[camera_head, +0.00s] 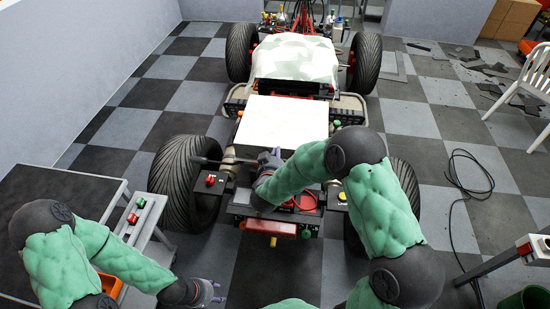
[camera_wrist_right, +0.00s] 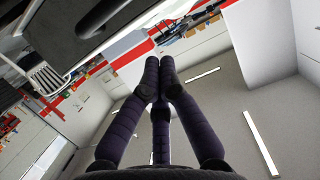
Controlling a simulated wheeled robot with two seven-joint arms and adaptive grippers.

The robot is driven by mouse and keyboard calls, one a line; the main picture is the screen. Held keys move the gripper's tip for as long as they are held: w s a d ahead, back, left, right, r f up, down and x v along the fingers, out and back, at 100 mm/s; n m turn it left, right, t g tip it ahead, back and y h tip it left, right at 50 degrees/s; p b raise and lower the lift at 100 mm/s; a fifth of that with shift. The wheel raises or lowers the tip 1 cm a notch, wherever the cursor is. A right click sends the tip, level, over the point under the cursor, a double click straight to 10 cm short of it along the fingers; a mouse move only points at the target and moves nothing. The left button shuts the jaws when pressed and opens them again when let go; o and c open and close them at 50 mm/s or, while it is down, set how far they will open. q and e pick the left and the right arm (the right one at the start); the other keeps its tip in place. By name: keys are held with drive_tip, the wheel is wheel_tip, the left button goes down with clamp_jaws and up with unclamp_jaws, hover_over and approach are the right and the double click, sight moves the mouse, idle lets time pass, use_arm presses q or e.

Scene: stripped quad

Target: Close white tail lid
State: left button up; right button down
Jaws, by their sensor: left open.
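The white tail lid (camera_head: 285,120) is a pale flat panel at the rear of the stripped quad, in the middle of the head view. I cannot tell its exact tilt. My right gripper (camera_head: 272,158) is at the lid's lower left edge; I cannot tell whether it touches. In the right wrist view its purple fingers (camera_wrist_right: 161,78) meet at the tips, with nothing visible between them. My left gripper (camera_head: 213,291) is open and empty, low in the head view, right of the side cart and well away from the lid.
The quad's rear left wheel (camera_head: 180,180) stands beside a cart (camera_head: 150,225) with red and green buttons. A red box (camera_head: 266,225) sits at the quad's rear. A black cable (camera_head: 470,180) lies on the checkered floor at right. A white chair (camera_head: 535,85) stands further right.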

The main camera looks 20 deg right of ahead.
drive_tip(key=s+a+f, duration=0.1)
drive_tip(key=f, duration=0.1)
drive_tip(key=s+a+f, duration=0.1)
drive_tip(key=s+f, duration=0.1)
drive_tip(key=f, duration=0.1)
drive_tip(key=s+a+f, duration=0.1)
drive_tip(key=s+f, duration=0.1)
drive_tip(key=f, duration=0.1)
drive_tip(key=shift+s+p, duration=0.2)
drive_tip(key=shift+p, duration=0.2)
